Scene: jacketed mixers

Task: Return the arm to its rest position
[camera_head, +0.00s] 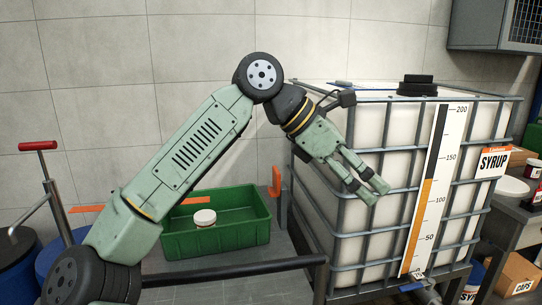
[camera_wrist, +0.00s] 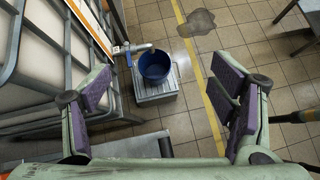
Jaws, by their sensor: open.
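My arm reaches up and to the right in the head view, then bends down at its wrist. My gripper (camera_head: 376,187) hangs in front of the left part of the caged syrup tank (camera_head: 398,128). In the wrist view my gripper (camera_wrist: 168,88) has its two purple-padded fingers wide apart. Nothing is between the pads close up; the floor and a blue bucket (camera_wrist: 155,67) show well beyond them.
A green crate (camera_head: 250,238) with a white-lidded jar (camera_head: 204,218) stands low behind my arm. A red-handled tool (camera_head: 38,146) is at the left. The bucket stands on a grey platform (camera_wrist: 157,91) by the tank's tap (camera_wrist: 131,48). A dark stain (camera_wrist: 197,22) marks the tiled floor.

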